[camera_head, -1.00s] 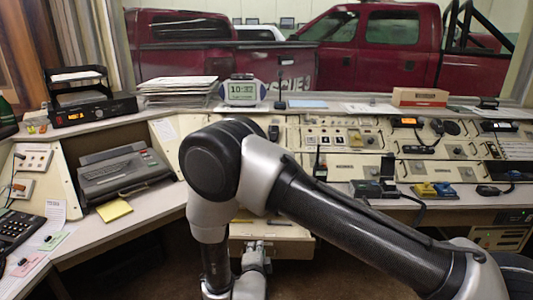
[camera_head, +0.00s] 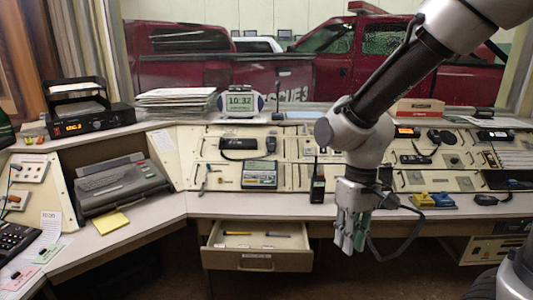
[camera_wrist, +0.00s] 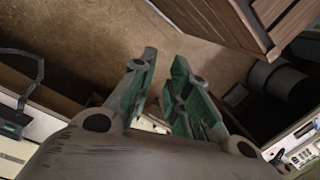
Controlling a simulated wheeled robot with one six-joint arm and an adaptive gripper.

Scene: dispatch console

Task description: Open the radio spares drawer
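A cream drawer (camera_head: 258,261) under the middle of the console stands pulled out, its inside showing. It holds a yellow pencil-like item and a dark pen-like item. A small label and pull are on its front; the label is too small to read. My gripper (camera_head: 350,246) hangs to the right of the drawer, apart from it, fingers pointing down in front of the console edge. In the wrist view my gripper (camera_wrist: 161,72) shows its green-padded fingers apart with nothing between them, above brown floor.
The desk edge (camera_head: 390,211) runs behind my gripper. A handheld radio (camera_head: 318,186) stands on the console left of my wrist. A dark cable hangs beside my gripper at right. A lower cream unit (camera_head: 480,250) stands at far right. Floor in front of the drawer looks clear.

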